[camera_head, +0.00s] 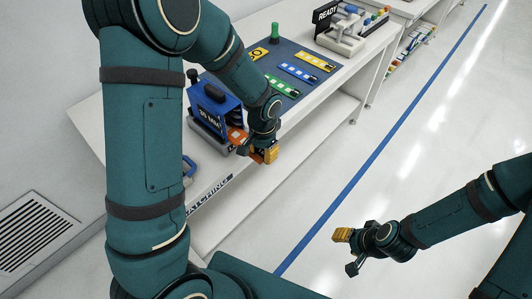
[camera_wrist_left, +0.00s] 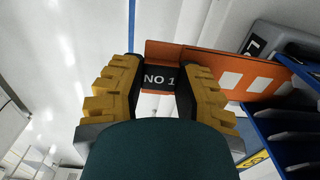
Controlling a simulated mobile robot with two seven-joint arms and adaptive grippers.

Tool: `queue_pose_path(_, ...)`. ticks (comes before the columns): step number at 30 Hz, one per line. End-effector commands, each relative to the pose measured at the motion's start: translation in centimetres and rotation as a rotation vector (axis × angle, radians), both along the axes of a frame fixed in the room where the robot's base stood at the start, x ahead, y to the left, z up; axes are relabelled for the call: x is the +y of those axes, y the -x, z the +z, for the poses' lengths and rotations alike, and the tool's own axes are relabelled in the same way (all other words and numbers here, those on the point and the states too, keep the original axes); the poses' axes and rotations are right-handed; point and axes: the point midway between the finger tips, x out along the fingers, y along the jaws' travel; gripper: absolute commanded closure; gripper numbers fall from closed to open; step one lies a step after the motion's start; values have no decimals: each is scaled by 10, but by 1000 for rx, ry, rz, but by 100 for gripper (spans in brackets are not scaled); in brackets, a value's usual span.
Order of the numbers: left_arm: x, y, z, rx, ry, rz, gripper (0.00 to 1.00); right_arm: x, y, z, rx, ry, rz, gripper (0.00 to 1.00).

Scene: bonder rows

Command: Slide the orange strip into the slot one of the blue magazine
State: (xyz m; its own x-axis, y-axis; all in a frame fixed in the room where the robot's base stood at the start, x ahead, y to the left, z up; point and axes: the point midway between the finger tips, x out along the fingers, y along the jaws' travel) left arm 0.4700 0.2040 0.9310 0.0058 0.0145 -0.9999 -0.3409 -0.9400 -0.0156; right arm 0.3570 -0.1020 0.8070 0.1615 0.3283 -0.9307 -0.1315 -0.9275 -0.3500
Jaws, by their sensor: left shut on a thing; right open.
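The orange strip (camera_head: 236,134) is gripped at its near end by my left gripper (camera_head: 258,151). The blue magazine (camera_head: 212,104) stands upright on the bench, just beyond the strip. Its slotted side shows in the left wrist view (camera_wrist_left: 285,127), and the strip's far end reaches its edge. I cannot tell how far inside it is, or at which slot. My right gripper (camera_head: 347,252) is open and empty, over the floor.
A dark mat (camera_head: 290,49) on the white bench holds green (camera_head: 282,86), blue (camera_head: 297,72) and yellow (camera_head: 315,60) strips. A green peg-like object (camera_head: 274,33) stands at its back. A "READY" sign (camera_head: 325,13) and a white fixture (camera_head: 345,38) are farther along. The floor at right is clear.

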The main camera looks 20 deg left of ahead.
Motion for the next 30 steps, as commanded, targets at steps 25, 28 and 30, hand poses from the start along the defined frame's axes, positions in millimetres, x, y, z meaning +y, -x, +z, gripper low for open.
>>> queue_pose_path(25,32,-11,0,0,0,0,100,0,0,4,0,0,0,53)
queue_pose_path(28,32,-12,0,0,0,0,100,0,0,4,0,0,0,53)
queue_pose_path(30,32,-12,0,0,0,0,100,0,0,4,0,0,0,53)
